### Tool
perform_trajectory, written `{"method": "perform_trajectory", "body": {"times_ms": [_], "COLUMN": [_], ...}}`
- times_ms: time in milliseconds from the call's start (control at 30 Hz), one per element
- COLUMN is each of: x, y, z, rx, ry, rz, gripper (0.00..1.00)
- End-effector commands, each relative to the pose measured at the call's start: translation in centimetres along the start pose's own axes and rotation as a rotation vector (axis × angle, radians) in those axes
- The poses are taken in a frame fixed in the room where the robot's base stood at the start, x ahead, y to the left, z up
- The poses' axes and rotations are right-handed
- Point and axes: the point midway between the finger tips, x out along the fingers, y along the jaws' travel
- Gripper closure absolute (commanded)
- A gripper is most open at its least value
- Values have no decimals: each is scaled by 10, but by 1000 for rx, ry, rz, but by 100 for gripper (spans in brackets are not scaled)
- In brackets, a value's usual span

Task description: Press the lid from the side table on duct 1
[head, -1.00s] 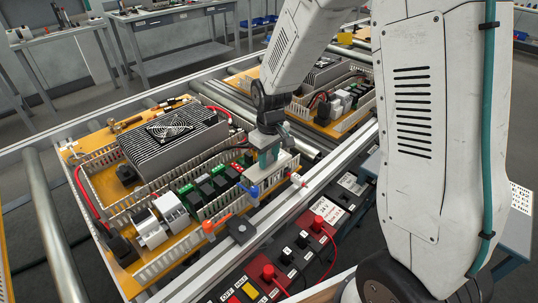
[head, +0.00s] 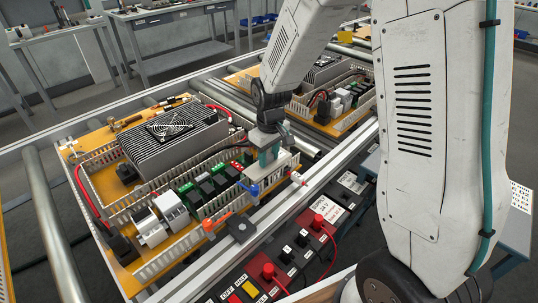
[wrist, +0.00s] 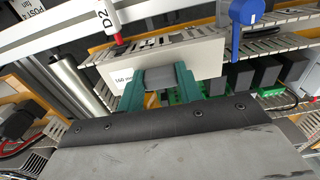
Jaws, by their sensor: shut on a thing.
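My gripper (wrist: 165,88) has green fingers and is shut on the grey grip block of the lid (wrist: 190,58), a pale flat plate whose printed label is partly hidden by a finger. In the head view my gripper (head: 269,154) and the lid (head: 286,161) are at the near right part of the board. The lid lies along the slotted duct (head: 181,250) on the board's near edge, at its right end. I cannot tell whether the lid touches the duct walls.
A blue clamp-like part (head: 252,188), an orange one (head: 210,228) and a red-tipped one (head: 297,178) stand along the near edge. A finned heatsink with a fan (head: 172,135) rises behind. A control panel with red buttons (head: 318,222) lies in front of the rail.

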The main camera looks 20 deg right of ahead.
Motion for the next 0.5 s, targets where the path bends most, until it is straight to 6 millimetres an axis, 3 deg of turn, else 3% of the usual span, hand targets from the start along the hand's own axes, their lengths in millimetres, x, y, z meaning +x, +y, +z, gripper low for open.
{"method": "perform_trajectory", "body": {"times_ms": [500], "x": [7], "y": [0], "z": [0], "rx": [0], "ry": [-1], "rz": [0], "gripper": [90]}}
